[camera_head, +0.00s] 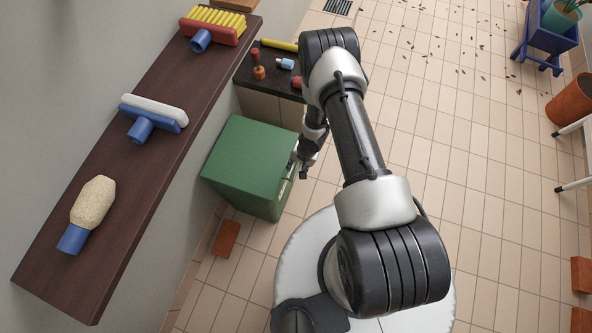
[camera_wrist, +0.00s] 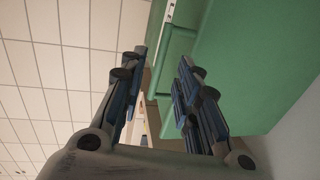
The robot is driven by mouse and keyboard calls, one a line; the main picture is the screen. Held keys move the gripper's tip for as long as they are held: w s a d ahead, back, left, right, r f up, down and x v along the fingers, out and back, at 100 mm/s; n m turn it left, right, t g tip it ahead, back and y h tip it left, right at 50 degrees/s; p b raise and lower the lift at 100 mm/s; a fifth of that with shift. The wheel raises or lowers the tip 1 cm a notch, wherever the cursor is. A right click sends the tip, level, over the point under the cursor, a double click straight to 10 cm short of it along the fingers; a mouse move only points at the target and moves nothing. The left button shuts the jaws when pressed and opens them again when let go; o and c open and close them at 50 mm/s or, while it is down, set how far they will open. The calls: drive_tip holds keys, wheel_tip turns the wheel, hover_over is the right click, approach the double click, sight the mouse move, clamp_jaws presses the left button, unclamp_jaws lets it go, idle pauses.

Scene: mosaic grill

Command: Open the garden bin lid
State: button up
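The green garden bin (camera_head: 246,166) stands on the floor against the left wall, and its lid looks shut. My gripper (camera_head: 304,172) is at the right-hand edge of the bin, close to the lid's rim. The left finger is over floor tiles.
A dark shelf (camera_head: 98,205) with several brushes runs along the left wall above the bin. A dark-topped cabinet (camera_head: 270,76) with small items stands behind the bin. A brick (camera_head: 225,238) lies on the floor in front. Tiled floor (camera_head: 470,130) is open to the right.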

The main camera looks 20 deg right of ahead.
sight(295, 171)
drive_tip(key=shift+w+a+f+b, duration=0.15)
drive_tip(key=shift+f+b, duration=0.1)
drive_tip(key=shift+f, duration=0.6)
drive_tip(key=shift+w+a+f+b, duration=0.1)
drive_tip(key=shift+f+b, duration=0.1)
drive_tip(key=shift+f, duration=0.6)
drive_tip(key=shift+c, duration=0.6)
clamp_jaws()
